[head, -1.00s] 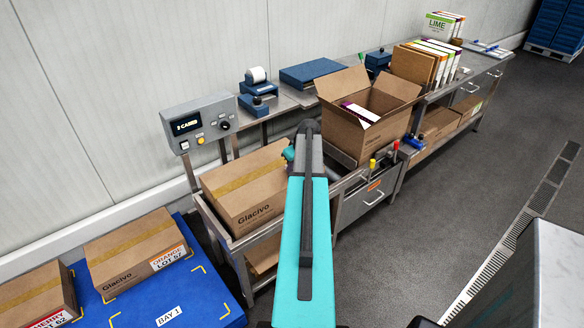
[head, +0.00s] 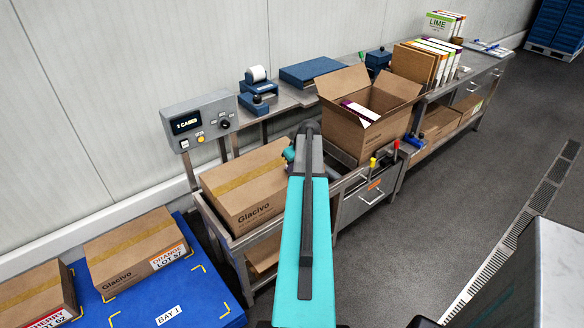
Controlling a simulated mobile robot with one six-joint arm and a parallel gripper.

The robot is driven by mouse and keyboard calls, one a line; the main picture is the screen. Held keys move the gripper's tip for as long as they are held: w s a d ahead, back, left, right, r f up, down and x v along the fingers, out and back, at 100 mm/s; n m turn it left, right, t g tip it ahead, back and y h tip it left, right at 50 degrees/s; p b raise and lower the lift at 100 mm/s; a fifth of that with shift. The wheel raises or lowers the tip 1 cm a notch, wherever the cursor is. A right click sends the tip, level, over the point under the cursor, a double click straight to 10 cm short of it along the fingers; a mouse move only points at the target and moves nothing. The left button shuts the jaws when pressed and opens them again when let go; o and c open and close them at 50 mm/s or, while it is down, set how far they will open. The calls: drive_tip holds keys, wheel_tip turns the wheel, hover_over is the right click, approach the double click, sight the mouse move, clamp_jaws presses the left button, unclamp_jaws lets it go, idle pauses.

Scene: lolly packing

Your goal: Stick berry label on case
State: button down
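A closed, taped brown Glacivo case (head: 250,196) sits on the metal stand left of my arm, and no label shows on its visible faces. My teal arm reaches forward past the case's right side and covers part of it. My gripper is hidden behind the arm, so its state and anything in it cannot be seen. A small label printer with a white roll (head: 258,84) stands on the back bench. No berry label can be made out.
An open carton (head: 360,132) with a white and purple box inside stands right of my arm. Labelled cases, orange (head: 136,255) and cherry (head: 38,293), lie on the blue pallet (head: 205,287). A control box (head: 198,121) stands behind.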

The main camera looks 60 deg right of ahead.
drive_tip(key=shift+f, duration=0.45)
idle(0.6)
drive_tip(key=c, duration=2)
unclamp_jaws()
drive_tip(key=shift+r, duration=0.15)
drive_tip(key=shift+b+v, duration=1.25)
drive_tip(key=shift+v, duration=5.55)
